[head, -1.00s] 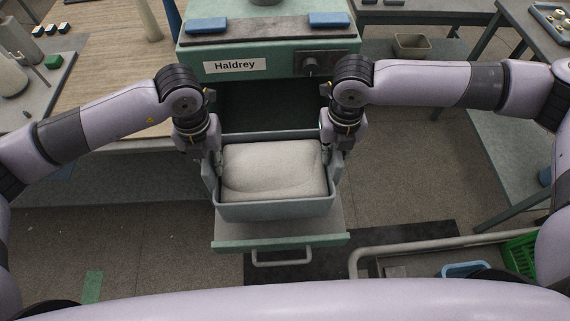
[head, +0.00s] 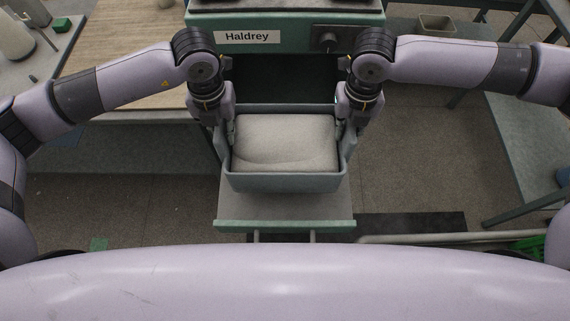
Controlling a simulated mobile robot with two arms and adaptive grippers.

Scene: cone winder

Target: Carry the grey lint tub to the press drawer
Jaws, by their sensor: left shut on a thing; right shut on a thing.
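The grey lint tub (head: 285,183), filled with a pale lint mass (head: 285,142), is upright over the pulled-out press drawer (head: 284,226). Bare drawer floor shows between the tub's front wall and the green drawer front. I cannot tell whether the tub's underside touches the drawer. My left gripper (head: 226,138) is shut on the tub's left side. My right gripper (head: 346,134) is shut on its right side. The fingertips are partly hidden against the tub's ends.
The green press labelled Haldrey (head: 290,37) stands behind the tub, with a dark opening. A wooden table (head: 125,45) is at the left and a grey bench (head: 525,150) at the right. A low pale rail (head: 420,238) lies near the front right.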

